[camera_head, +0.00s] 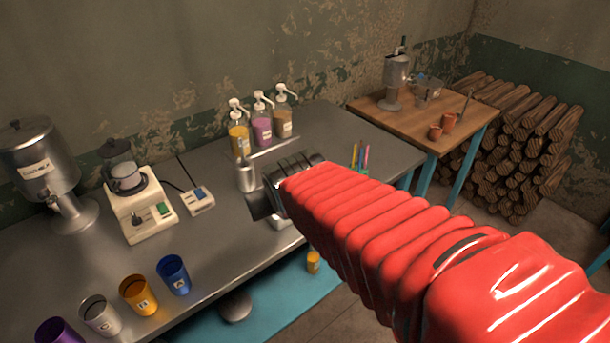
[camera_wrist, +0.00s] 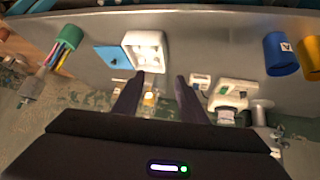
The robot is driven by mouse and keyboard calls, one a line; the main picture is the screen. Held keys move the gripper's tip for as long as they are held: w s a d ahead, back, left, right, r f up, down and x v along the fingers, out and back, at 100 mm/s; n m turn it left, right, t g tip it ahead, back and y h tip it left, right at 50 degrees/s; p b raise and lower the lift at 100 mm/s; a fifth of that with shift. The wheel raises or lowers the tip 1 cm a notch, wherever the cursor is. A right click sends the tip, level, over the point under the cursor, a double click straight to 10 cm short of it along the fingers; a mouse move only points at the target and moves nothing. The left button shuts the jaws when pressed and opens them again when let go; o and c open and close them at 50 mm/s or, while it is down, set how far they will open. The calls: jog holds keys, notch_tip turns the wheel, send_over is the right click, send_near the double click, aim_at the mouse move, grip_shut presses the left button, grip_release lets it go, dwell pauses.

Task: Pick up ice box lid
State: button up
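The ice box (camera_wrist: 147,50) is a small white box, open, with pale contents, on the grey metal table in the wrist view. A flat blue square, which looks like its lid (camera_wrist: 113,57), lies on the table just left of it with a small knob or mark on top. My gripper (camera_wrist: 158,82) is open and empty; its two dark fingers stand apart, above the table near the box. In the head view my gripper (camera_head: 262,204) is over the table's front part, and my red arm hides the lid and most of the box.
A green cup of coloured pencils (camera_wrist: 65,40) stands left of the lid in the wrist view. In the head view, pump bottles (camera_head: 262,126) stand at the back and a blender (camera_head: 140,195) at left. Several coloured cups (camera_head: 173,275) line the front left edge.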

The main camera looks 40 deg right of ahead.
jog(key=w+d+f+t, duration=0.1)
jog(key=w+d+f, duration=0.2)
jog(key=d, duration=0.3)
jog(key=w+d+f+m+t+h, duration=0.1)
jog(key=w+d+f+t, duration=0.1)
jog(key=d+f, duration=0.3)
jog(key=w+d+f+t, duration=0.2)
jog(key=w+d+f, duration=0.1)
jog(key=d, duration=0.6)
jog(key=shift+w+d+f+h, duration=0.25)
jog(key=shift+w+f+h, duration=0.05)
jog(key=shift+w+f, duration=0.15)
